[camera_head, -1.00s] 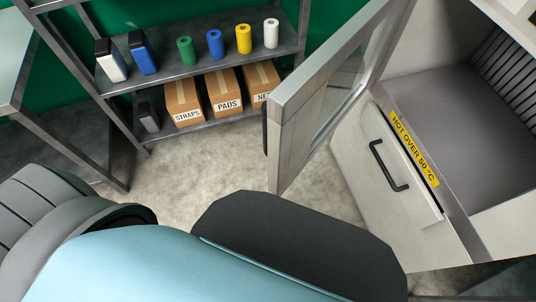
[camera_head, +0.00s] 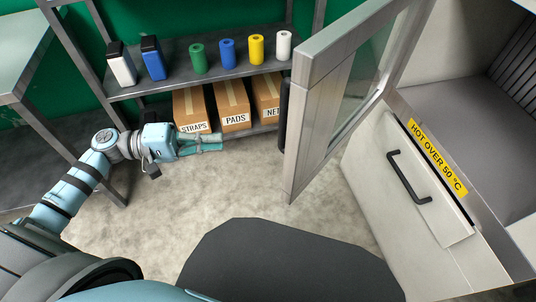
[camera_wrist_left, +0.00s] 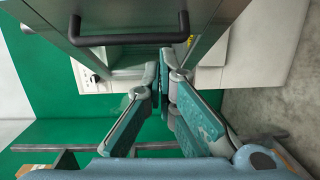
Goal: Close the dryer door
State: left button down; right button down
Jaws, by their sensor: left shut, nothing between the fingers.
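The dryer door (camera_head: 306,110) stands open, swung out toward the shelf, with a grey metal frame and a glass pane. Its dark handle (camera_head: 284,115) shows along the door's left edge. My left gripper (camera_head: 221,143) is shut and empty, left of the door and apart from it in the head view, pointing toward it. In the left wrist view, the black bar handle (camera_wrist_left: 130,40) crosses above the shut fingertips (camera_wrist_left: 165,58). Whether they touch the door cannot be told. The dryer (camera_head: 450,130) is at the right, its grey interior exposed. My right gripper is not in view.
A metal shelf (camera_head: 185,75) with bottles, coloured rolls and labelled boxes (camera_head: 232,105) stands behind my left gripper. A panel with a black handle (camera_head: 405,178) and a yellow heat label (camera_head: 438,157) is on the dryer's front. The floor (camera_head: 230,190) below the door is clear.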

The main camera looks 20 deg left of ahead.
pick_arm(q)
jog(key=w+d+r+h, duration=0.1)
jog(key=d+r, duration=0.1)
jog(key=d, duration=1.1)
jog(key=shift+w+d+g, duration=0.15)
jog(key=shift+w+g, duration=0.05)
jog(key=shift+g, duration=0.1)
